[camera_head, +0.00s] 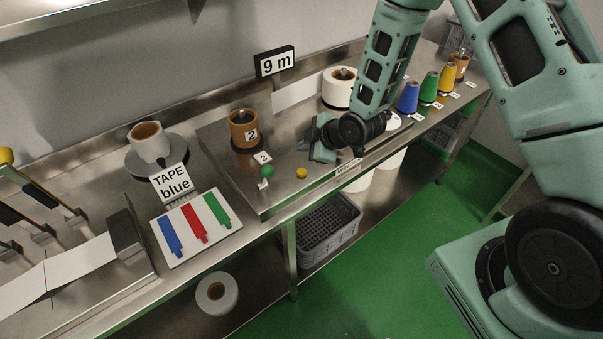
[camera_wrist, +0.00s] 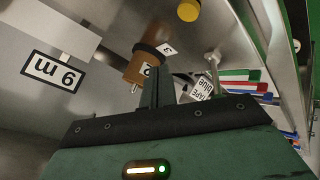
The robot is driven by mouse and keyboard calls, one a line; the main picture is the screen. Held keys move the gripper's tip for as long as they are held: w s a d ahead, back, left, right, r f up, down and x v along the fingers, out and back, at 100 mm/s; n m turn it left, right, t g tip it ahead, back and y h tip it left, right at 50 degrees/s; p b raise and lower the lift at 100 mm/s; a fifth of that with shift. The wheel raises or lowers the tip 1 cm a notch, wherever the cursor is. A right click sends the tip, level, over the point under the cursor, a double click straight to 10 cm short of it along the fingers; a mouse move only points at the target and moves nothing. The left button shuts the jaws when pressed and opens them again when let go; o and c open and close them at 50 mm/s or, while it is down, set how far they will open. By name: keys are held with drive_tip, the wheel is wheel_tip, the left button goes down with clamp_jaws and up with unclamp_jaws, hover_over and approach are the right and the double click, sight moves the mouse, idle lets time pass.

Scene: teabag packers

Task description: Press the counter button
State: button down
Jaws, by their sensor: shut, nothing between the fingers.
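A small round yellow button (camera_head: 301,173) sits on the steel bench top near its front edge; it also shows at the top of the wrist view (camera_wrist: 188,10). A black display (camera_head: 274,62) reading "9 m" stands at the back wall; in the wrist view it appears upside down (camera_wrist: 54,72). My gripper (camera_head: 318,141) is shut and empty, held behind and to the right of the yellow button, apart from it. Its closed fingers show in the wrist view (camera_wrist: 160,82). Its height above the bench is hard to tell.
A green knob lever (camera_head: 267,171) stands just left of the yellow button. A brown spool (camera_head: 243,129) marked 2 is behind it. A white board with coloured tags (camera_head: 197,229) lies left. Blue, green and yellow cones (camera_head: 409,97) stand right.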

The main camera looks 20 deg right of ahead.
drive_tip(key=b, duration=0.3)
hover_over(305, 173)
wheel_tip(305, 173, down, 6)
drive_tip(key=shift+r, duration=0.25)
drive_tip(key=shift+f+b, duration=0.5)
drive_tip(key=shift+b, duration=0.15)
drive_tip(key=shift+f, duration=0.2)
idle(0.9)
drive_tip(key=shift+f+b, duration=0.25)
drive_tip(key=shift+b, duration=0.35)
drive_tip(key=shift+f+b, duration=0.5)
drive_tip(key=shift+b, duration=0.05)
idle(0.5)
drive_tip(key=shift+r+p, duration=0.55)
drive_tip(key=shift+r, duration=0.4)
